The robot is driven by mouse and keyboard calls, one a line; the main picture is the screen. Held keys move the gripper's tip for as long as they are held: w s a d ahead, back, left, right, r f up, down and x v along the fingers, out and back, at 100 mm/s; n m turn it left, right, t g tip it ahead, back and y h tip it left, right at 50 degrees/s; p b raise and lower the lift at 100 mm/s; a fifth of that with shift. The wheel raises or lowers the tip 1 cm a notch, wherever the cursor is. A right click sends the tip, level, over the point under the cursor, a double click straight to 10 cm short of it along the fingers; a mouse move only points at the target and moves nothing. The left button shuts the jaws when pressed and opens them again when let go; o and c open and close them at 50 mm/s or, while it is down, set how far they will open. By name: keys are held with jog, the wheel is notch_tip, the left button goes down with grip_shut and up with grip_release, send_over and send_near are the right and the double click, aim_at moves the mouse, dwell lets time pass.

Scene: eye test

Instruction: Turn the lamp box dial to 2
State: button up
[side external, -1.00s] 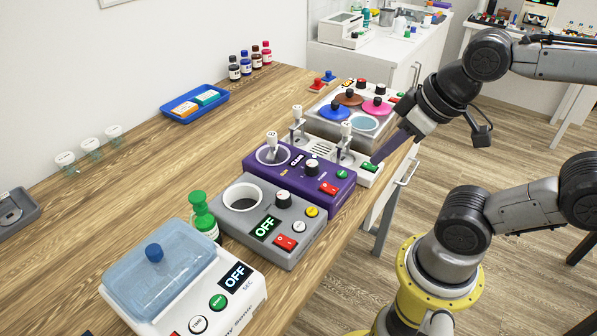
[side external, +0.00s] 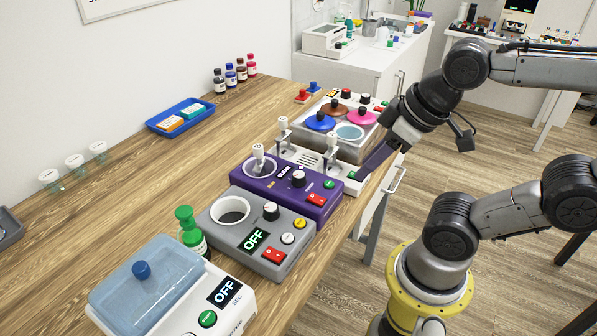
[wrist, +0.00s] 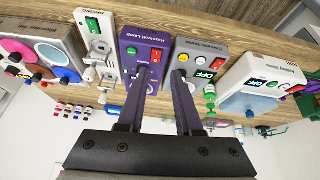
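The lamp box is the purple box (side external: 287,190) on the wooden bench, with a lever in a round well, a small display, a dial, a green button and a red switch. Its black-and-white dial (side external: 298,179) stands upright near the middle of the top; its setting is too small to read. The lamp box also shows in the wrist view (wrist: 143,36), where a finger covers part of it and I cannot make out the dial. My gripper (wrist: 166,71) is open and empty, its fingers apart. In the side view my gripper (side external: 354,182) hangs right of the lamp box, apart from the dial.
A grey box (side external: 262,225) reading OFF stands close in front of the lamp box. A white device (side external: 312,160) stands close behind it, and a plate unit with coloured discs (side external: 352,150) is beyond. A green bottle (side external: 188,226) and a blue-lidded bath (side external: 150,285) are nearer.

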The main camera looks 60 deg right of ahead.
jog(key=o, duration=0.4)
jog(key=r+n, duration=0.2)
jog(key=shift+w+n, duration=0.25)
jog(key=shift+n, duration=0.15)
jog(key=shift+o, duration=0.4)
jog(key=w+r+n, duration=0.1)
jog(key=w+r+n+g, duration=0.1)
jog(key=w+n, duration=0.1)
jog(key=w+r+n, duration=0.1)
jog(key=shift+w+d+r+n+g, duration=0.2)
jog(key=shift+w+d+n+g, duration=0.15)
jog(key=shift+w+n+g, duration=0.05)
jog(key=n+g, duration=0.3)
send_over(298, 175)
notch_tip(298, 175, down, 3)
notch_tip(298, 175, down, 14)
jog(key=shift+d+r, duration=0.1)
jog(key=shift+r, duration=0.05)
grip_shut()
